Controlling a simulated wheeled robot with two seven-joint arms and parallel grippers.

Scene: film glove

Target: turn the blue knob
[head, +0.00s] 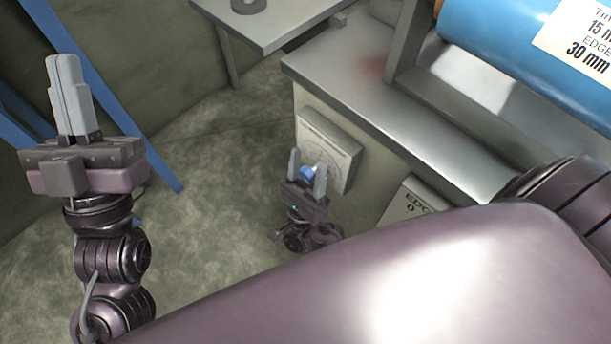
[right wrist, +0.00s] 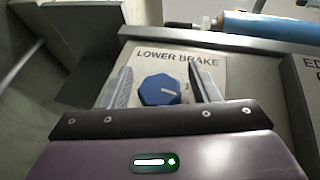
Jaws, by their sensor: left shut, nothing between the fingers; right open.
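The blue knob (right wrist: 160,90) is faceted, with a pale pointer line toward the right. It sits on a pale panel (right wrist: 180,62) labelled "LOWER BRAKE". In the head view the knob (head: 307,173) shows between the fingers of my right gripper (head: 307,176), in front of the panel (head: 328,147) on the cabinet side. In the right wrist view my right gripper (right wrist: 161,88) is open, one finger on each side of the knob; I cannot tell whether they touch it. My left gripper (head: 70,95) is shut and empty, raised at the left, far from the knob.
A metal-topped cabinet (head: 370,100) carries a large blue roll (head: 540,45) at the upper right. Another panel marked "EDG" (head: 405,205) is right of the knob's panel. A grey table (head: 270,20) stands behind. Blue bars (head: 125,110) lean at the left. Floor between is clear.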

